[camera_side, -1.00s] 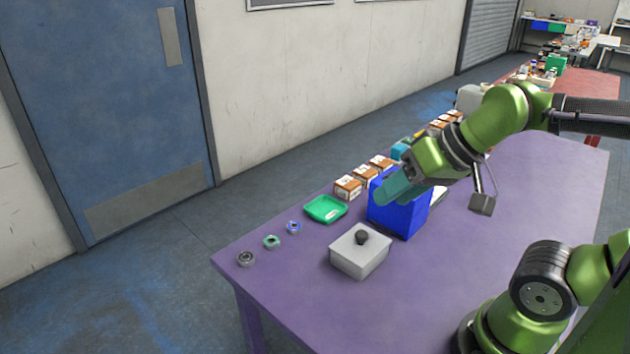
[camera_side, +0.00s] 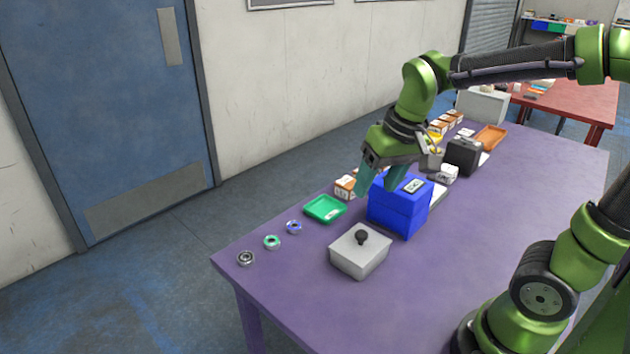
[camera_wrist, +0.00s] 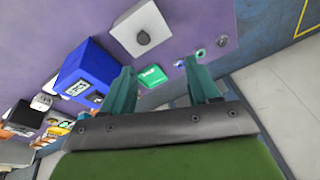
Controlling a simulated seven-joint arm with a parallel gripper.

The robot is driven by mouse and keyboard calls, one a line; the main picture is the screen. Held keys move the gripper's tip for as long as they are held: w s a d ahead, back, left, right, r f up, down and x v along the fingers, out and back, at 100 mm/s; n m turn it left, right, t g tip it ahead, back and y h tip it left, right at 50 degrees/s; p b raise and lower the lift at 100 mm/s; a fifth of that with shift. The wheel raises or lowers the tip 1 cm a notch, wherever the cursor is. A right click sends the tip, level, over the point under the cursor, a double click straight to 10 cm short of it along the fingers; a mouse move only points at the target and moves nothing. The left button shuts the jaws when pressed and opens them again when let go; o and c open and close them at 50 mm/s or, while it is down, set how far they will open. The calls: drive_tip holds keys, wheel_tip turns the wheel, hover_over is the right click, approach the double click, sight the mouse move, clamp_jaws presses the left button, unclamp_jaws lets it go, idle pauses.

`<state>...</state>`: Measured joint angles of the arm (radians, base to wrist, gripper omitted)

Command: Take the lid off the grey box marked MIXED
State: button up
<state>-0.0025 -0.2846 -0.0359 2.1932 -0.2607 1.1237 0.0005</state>
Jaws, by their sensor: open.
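The grey box (camera_side: 358,258) stands near the front-left part of the purple table, its lid (camera_side: 360,240) on with a dark round knob on top. It also shows at the top of the wrist view (camera_wrist: 142,28), its lid seen from above. No MIXED marking is readable on it from here. My gripper (camera_side: 377,188) is open and empty, teal fingers pointing down, behind the blue box and apart from the grey box. In the wrist view the two fingers (camera_wrist: 163,80) are spread wide.
A blue box (camera_side: 398,212) with a label on top stands between my gripper and the grey box. A green tray (camera_side: 325,209) and several small rings (camera_side: 272,242) lie to the left. Cartons and a black case (camera_side: 463,155) are farther back. The front right of the table is clear.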

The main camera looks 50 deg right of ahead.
drive_tip(key=w+d+g, duration=0.1)
drive_tip(key=w+d, duration=0.1)
drive_tip(key=h, duration=0.1)
hover_over(362, 234)
drive_tip(key=s, duration=0.1)
drive_tip(key=shift+g, duration=0.4)
wheel_tip(362, 234, down, 11)
drive_tip(key=shift+r, duration=0.2)
drive_tip(key=shift+w+f, duration=0.15)
drive_tip(key=shift+f, duration=0.75)
drive_tip(key=shift+w+f, duration=0.2)
drive_tip(key=shift+f, duration=0.7)
drive_tip(key=shift+w+f, duration=0.15)
drive_tip(key=shift+f, duration=0.75)
